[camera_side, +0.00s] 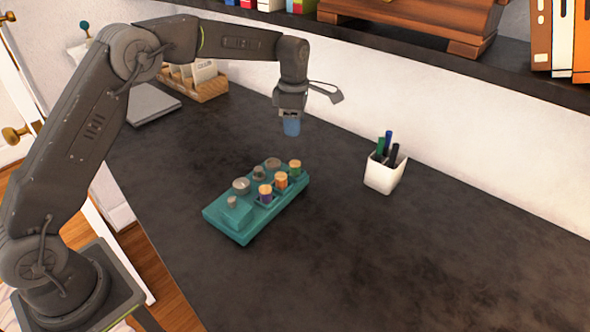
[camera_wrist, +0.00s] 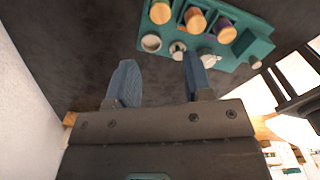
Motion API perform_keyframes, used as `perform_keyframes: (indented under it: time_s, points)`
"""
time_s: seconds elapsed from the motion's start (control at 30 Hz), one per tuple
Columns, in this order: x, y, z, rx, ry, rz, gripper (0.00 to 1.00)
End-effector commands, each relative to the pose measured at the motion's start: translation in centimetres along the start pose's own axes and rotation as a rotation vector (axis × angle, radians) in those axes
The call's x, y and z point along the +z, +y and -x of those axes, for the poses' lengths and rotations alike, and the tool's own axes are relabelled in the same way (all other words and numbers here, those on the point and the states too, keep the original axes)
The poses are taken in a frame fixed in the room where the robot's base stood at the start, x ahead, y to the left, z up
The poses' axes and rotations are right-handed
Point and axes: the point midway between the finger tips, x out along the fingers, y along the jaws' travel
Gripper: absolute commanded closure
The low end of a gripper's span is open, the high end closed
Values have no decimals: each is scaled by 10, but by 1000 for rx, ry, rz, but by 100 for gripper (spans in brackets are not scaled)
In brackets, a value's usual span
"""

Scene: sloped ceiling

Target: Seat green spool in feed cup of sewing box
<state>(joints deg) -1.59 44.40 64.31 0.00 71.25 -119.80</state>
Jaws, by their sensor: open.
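The teal sewing box (camera_side: 215,213) lies on the dark desk, and it also shows at the top of the wrist view (camera_wrist: 262,47). The green spool (camera_side: 295,167) stands upright in its far right corner, its wooden top (camera_wrist: 160,12) at the wrist view's upper edge. A row of round grey fittings runs along the other side: a far one (camera_side: 273,163), a middle one (camera_side: 259,172) and a near one (camera_side: 241,185). I cannot tell which is the feed cup. My gripper (camera_side: 291,126) has blue fingers, open and empty (camera_wrist: 159,72), above the desk beyond the box.
An orange spool (camera_side: 281,181) and a purple spool (camera_side: 265,193) stand in line beside the green one. A white pen cup (camera_side: 384,175) with several pens stands to the right. A shelf (camera_side: 430,55) runs along the back wall. The right foreground desk is clear.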

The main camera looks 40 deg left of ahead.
Motion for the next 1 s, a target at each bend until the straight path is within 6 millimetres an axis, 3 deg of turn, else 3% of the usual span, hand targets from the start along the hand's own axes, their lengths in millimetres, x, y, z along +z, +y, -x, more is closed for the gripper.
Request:
perform_keyframes:
  time_s: [0.4,0.77,1.0]
  points:
    - [0,0,-71,-3,2,4,54]
    - [2,-1,-96,-2,1,2,54]
    - [4,-1,-131,-3,2,3,54]
